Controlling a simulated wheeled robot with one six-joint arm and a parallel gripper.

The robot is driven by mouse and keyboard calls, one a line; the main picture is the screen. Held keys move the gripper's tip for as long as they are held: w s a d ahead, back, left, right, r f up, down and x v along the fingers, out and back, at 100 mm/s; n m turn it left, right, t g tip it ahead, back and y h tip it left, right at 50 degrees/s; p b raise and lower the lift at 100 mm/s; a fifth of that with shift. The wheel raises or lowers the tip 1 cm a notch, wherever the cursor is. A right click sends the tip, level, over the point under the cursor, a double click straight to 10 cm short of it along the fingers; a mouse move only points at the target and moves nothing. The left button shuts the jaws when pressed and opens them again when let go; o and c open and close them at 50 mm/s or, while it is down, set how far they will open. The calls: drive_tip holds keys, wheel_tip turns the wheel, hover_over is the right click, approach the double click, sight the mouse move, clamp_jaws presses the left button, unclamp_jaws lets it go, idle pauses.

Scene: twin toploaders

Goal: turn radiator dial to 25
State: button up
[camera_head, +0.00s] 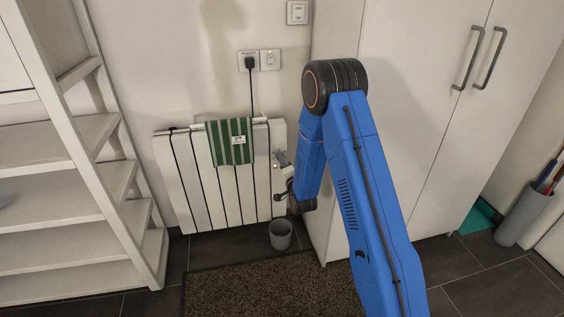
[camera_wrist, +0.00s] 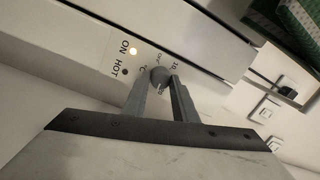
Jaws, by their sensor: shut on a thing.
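The white radiator (camera_head: 200,185) stands against the wall with a green striped towel (camera_head: 229,142) over its top. Its control panel sits at the right end, and in the wrist view the panel shows "ON" and "HOT" labels beside two small lamps; the ON lamp is lit. The round grey dial (camera_wrist: 159,75) is between the fingertips of my gripper (camera_wrist: 157,82), which is shut on it. Scale marks around the dial are partly hidden and too small to read fully, so I cannot tell its setting. In the head view my gripper (camera_head: 284,194) reaches the radiator's right end.
A tall white cabinet (camera_head: 405,120) is close on the right, and white shelves (camera_head: 75,190) are on the left. A plugged cable runs from the wall socket (camera_head: 248,62).

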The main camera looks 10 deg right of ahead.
drive_tip(key=m, duration=0.6)
drive_tip(key=shift+f+m+h, duration=0.2)
drive_tip(key=shift+m+h, duration=0.1)
idle(0.4)
drive_tip(key=o, duration=1)
drive_tip(key=shift+t, duration=0.3)
drive_tip(key=shift+o, duration=0.2)
